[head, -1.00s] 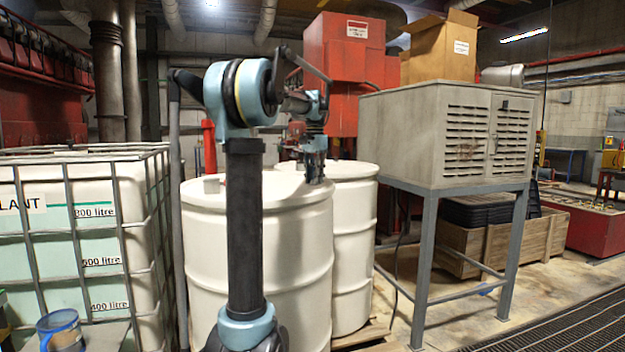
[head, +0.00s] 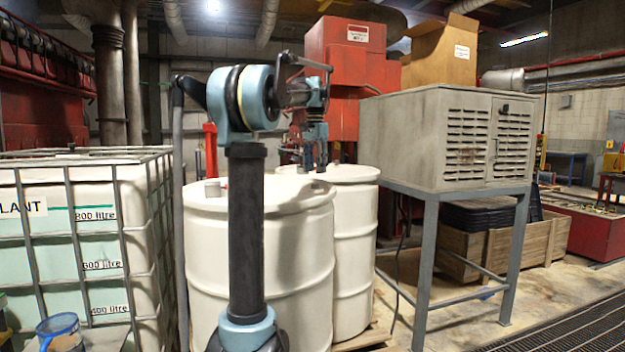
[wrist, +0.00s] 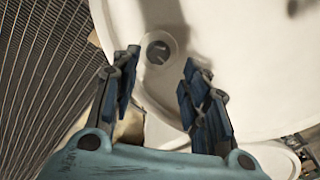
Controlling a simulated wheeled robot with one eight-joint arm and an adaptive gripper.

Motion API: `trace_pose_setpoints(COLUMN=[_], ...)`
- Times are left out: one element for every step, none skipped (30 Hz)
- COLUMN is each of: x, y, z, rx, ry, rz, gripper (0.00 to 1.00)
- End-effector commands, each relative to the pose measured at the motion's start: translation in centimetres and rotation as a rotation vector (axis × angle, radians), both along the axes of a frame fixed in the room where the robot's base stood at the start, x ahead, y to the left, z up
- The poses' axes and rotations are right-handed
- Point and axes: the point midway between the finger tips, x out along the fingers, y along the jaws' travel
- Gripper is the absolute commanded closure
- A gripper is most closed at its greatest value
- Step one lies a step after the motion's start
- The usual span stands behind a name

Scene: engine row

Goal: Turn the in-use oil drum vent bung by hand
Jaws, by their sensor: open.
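Two white oil drums stand close together in the head view: a near drum (head: 295,240) and one behind it (head: 352,250). A small pale fitting (head: 212,188) stands on the near drum's lid at the left. My gripper (head: 315,167) points down above the lids, empty. In the wrist view, my gripper (wrist: 160,68) is open, its two blue fingers apart over a white drum lid (wrist: 235,60). A round bung with a dark centre (wrist: 158,50) lies near the lid's rim, between and just beyond the fingertips. I cannot tell whether the fingers touch it.
A grey louvred cabinet (head: 450,140) on legs stands right of the drums. Floor grating (head: 570,325) lies at the lower right. Red machinery (head: 345,75) is behind.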

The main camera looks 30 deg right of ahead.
Motion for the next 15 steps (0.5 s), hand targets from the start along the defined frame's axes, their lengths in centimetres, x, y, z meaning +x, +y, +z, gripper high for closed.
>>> trace_pose_setpoints(x=[0.0, 0.1, 0.1, 0.1, 0.1, 0.1, 0.1, 0.1, 0.1, 0.1, 0.1, 0.1, 0.1, 0.1, 0.1], y=[0.0, 0.0, 0.0, 0.0, 0.0, 0.0, 0.0, 0.0, 0.0, 0.0, 0.0, 0.0, 0.0, 0.0, 0.0], z=[1.0, 1.5, 2.3, 2.8, 3.2, 3.8, 4.2, 4.6, 5.1, 5.3, 5.6, 5.9, 6.1, 6.2, 6.3], rx=[0.0, 0.0, 0.0, 0.0, 0.0, 0.0, 0.0, 0.0, 0.0, 0.0, 0.0, 0.0, 0.0, 0.0, 0.0], ry=[0.0, 0.0, 0.0, 0.0, 0.0, 0.0, 0.0, 0.0, 0.0, 0.0, 0.0, 0.0, 0.0, 0.0, 0.0], rz=[0.0, 0.0, 0.0, 0.0, 0.0, 0.0, 0.0, 0.0, 0.0, 0.0, 0.0, 0.0, 0.0, 0.0, 0.0], gripper=[0.58, 0.58, 0.58, 0.58, 0.58, 0.58, 0.58, 0.58, 0.58, 0.58, 0.58, 0.58, 0.58, 0.58, 0.58])
